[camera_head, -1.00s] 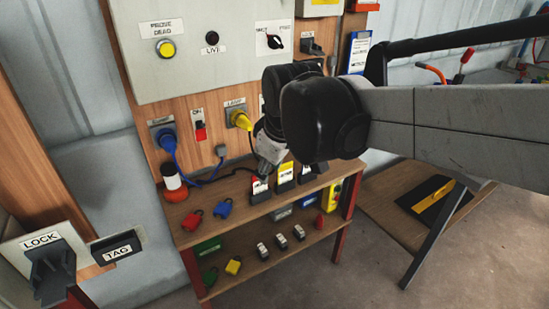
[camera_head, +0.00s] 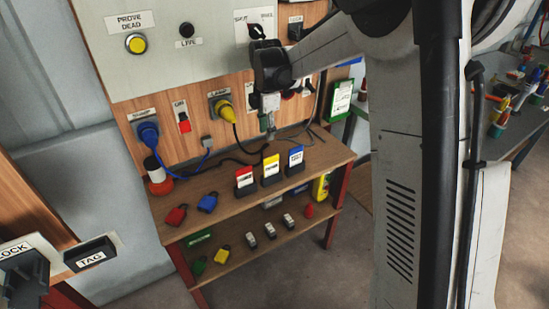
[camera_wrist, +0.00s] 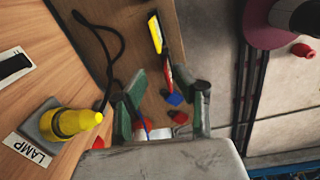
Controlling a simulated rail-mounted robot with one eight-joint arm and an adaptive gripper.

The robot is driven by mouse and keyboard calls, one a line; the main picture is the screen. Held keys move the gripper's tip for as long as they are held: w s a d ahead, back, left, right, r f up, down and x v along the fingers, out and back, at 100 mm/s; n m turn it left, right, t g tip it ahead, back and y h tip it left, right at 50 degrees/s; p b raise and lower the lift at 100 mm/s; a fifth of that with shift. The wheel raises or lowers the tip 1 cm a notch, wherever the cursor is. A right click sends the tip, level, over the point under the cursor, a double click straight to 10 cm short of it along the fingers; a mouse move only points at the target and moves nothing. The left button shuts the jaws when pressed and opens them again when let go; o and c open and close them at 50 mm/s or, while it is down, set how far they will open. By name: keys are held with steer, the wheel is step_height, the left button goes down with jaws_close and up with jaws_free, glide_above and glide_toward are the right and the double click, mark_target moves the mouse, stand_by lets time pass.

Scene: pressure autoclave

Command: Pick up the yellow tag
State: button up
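The yellow tag (camera_head: 270,167) stands upright in a dark holder on the upper wooden shelf, between the red tag (camera_head: 244,177) on its left and the blue tag (camera_head: 295,157) on its right. In the wrist view, the yellow tag (camera_wrist: 155,33) shows near the top, beyond the fingers, with part of the red tag (camera_wrist: 167,72) below it. My gripper (camera_head: 268,126) is above and behind the tags, close to the panel, apart from them. In the wrist view, my gripper's green fingers (camera_wrist: 162,108) are spread with nothing held between them.
The yellow lamp plug (camera_head: 223,108) and its black cable are beside my gripper. The blue plug (camera_head: 148,135) is further left. Red (camera_head: 176,215) and blue (camera_head: 208,202) padlocks lie on the upper shelf. The front of that shelf is mostly clear.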

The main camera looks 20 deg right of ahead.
steer(key=w+d+f+n, duration=0.1)
steer(key=w+f, duration=0.1)
glide_above(271, 164)
steer(key=w, duration=0.1)
step_height(271, 164, down, 8)
steer(key=shift+s+d+f, duration=0.1)
steer(key=shift+s+f, duration=0.05)
steer(key=shift+f, duration=1.4)
steer(key=shift+s+f, duration=0.1)
steer(key=shift+f, duration=1.4)
jaws_close()
